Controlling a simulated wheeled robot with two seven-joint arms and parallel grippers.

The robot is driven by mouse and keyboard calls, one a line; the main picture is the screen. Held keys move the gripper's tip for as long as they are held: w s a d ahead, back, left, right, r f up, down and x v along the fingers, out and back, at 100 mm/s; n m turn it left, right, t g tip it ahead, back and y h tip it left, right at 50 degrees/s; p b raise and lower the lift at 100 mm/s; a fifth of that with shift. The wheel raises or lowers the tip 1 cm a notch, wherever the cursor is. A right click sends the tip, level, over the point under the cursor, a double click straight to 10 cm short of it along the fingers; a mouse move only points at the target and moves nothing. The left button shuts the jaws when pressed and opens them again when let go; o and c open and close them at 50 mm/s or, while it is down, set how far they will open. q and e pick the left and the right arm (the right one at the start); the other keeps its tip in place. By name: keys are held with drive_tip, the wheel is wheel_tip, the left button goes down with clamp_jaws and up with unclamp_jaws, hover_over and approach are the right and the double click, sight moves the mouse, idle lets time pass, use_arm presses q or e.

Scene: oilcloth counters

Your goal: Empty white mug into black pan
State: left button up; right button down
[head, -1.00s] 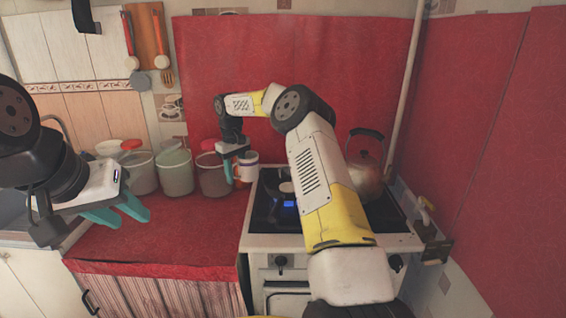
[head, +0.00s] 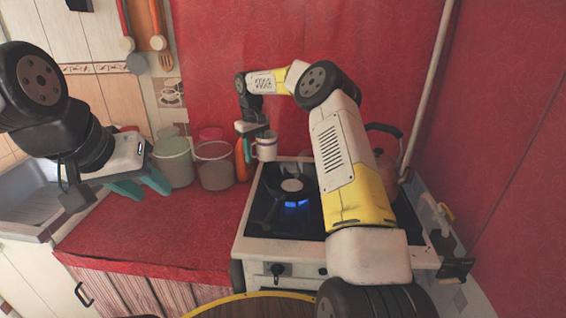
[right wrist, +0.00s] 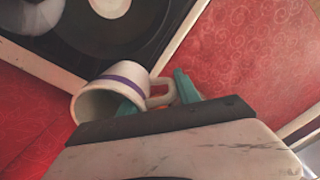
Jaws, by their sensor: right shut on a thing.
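The white mug (head: 267,147) with a purple band is at the stove's back left corner in the head view. My right gripper (head: 249,141) is at its left side. In the right wrist view the mug (right wrist: 110,88) shows by the teal fingers of my right gripper (right wrist: 160,95), shut at its handle side; the exact grip is partly hidden. My left gripper (head: 142,184) is open and empty over the counter.
The stove (head: 250,225) has a kettle (head: 383,150) at the back right, partly behind my right arm. Several lidded canisters (head: 214,165) and an orange bottle (head: 242,160) stand left of the mug. The red counter (head: 140,230) is clear in front. A sink (head: 30,190) is at far left.

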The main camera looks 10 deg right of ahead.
sight(259, 151)
drive_tip(key=shift+d+r, duration=0.1)
drive_tip(key=shift+d, duration=0.05)
drive_tip(key=shift+s+d+r+t+y, duration=0.2)
drive_tip(key=shift+s+t+y, duration=0.3)
drive_tip(key=shift+t, duration=0.4)
drive_tip(key=shift+s+d+r+t+y, duration=0.2)
drive_tip(key=shift+s+t+y, duration=0.25)
drive_tip(key=shift+t, duration=0.45)
drive_tip(key=shift+s+d+r+t+y, duration=0.25)
drive_tip(key=shift+s+r+t, duration=0.1)
drive_tip(key=shift+t, duration=0.15)
drive_tip(key=t+y, duration=0.1)
drive_tip(key=t, duration=0.1)
drive_tip(key=s+t+y, duration=0.1)
drive_tip(key=t, duration=0.1)
drive_tip(key=shift+s+d+r, duration=0.1)
drive_tip(key=shift+s, duration=0.1)
drive_tip(key=shift+d+f+t+y, duration=0.1)
drive_tip(key=shift+f+t+y, duration=0.25)
drive_tip(key=shift+t+y, duration=0.15)
drive_tip(key=shift+r, duration=0.1)
